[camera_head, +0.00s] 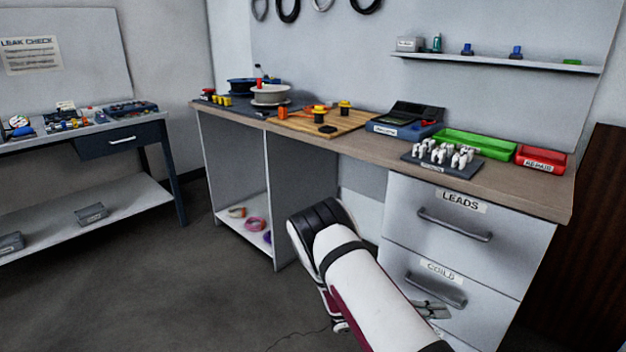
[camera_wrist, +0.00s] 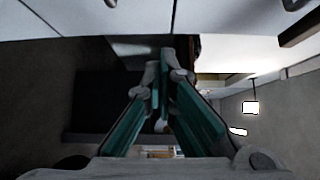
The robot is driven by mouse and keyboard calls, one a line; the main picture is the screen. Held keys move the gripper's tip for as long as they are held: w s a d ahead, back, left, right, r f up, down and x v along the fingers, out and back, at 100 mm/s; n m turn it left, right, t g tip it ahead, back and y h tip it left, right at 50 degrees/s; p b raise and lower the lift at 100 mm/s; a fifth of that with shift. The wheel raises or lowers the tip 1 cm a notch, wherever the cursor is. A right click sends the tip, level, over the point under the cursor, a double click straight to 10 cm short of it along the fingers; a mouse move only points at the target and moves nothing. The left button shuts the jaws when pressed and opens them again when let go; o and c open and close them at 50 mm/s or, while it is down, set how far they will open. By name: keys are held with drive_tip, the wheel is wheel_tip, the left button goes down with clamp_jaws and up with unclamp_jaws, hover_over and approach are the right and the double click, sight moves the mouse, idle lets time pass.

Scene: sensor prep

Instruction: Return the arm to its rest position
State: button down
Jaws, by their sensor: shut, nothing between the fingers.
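My arm (camera_head: 362,285) is folded in front of the workbench, its white link and black joint covering part of the bench's open bay and drawers. My gripper (camera_wrist: 166,78) shows in the wrist view with its green-lined fingers drawn together at the tips and nothing between them. In the head view my gripper is mostly hidden behind the arm; a small grey part shows beside it, in front of the lower drawers.
The workbench (camera_head: 540,197) has a drawer marked LEADS (camera_head: 455,223). On top are a green tray (camera_head: 475,143), a red REPAIR bin (camera_head: 541,160) and a dark rack (camera_head: 415,160) of white pieces. A side table (camera_head: 60,139) stands left. The floor (camera_head: 170,290) between is clear.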

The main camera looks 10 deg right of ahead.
drive_tip(key=s+a+r+m+g+y, duration=0.1)
drive_tip(key=s+a+r+m+y, duration=0.25)
drive_tip(key=r+m, duration=0.4)
drive_tip(key=s+a+r+m+g+y, duration=0.1)
drive_tip(key=s+a+r+m+y, duration=0.15)
drive_tip(key=s+r+m, duration=0.5)
drive_tip(key=s+a+r+m+g+y, duration=0.15)
drive_tip(key=r+m+y, duration=0.3)
drive_tip(key=r, duration=0.55)
drive_tip(key=s+a+r+m+t+y, duration=0.35)
drive_tip(key=s+a+m, duration=0.35)
drive_tip(key=s, duration=0.4)
drive_tip(key=s+a+r+m+t+y, duration=0.35)
drive_tip(key=s+a+m, duration=0.4)
drive_tip(key=s, duration=0.25)
wheel_tip(320, 180, up, 28)
drive_tip(key=d+t+p, duration=0.1)
drive_tip(key=t+p, duration=0.2)
drive_tip(key=p, duration=2.3)
drive_tip(key=shift+d, duration=0.15)
drive_tip(key=shift+f, duration=0.1)
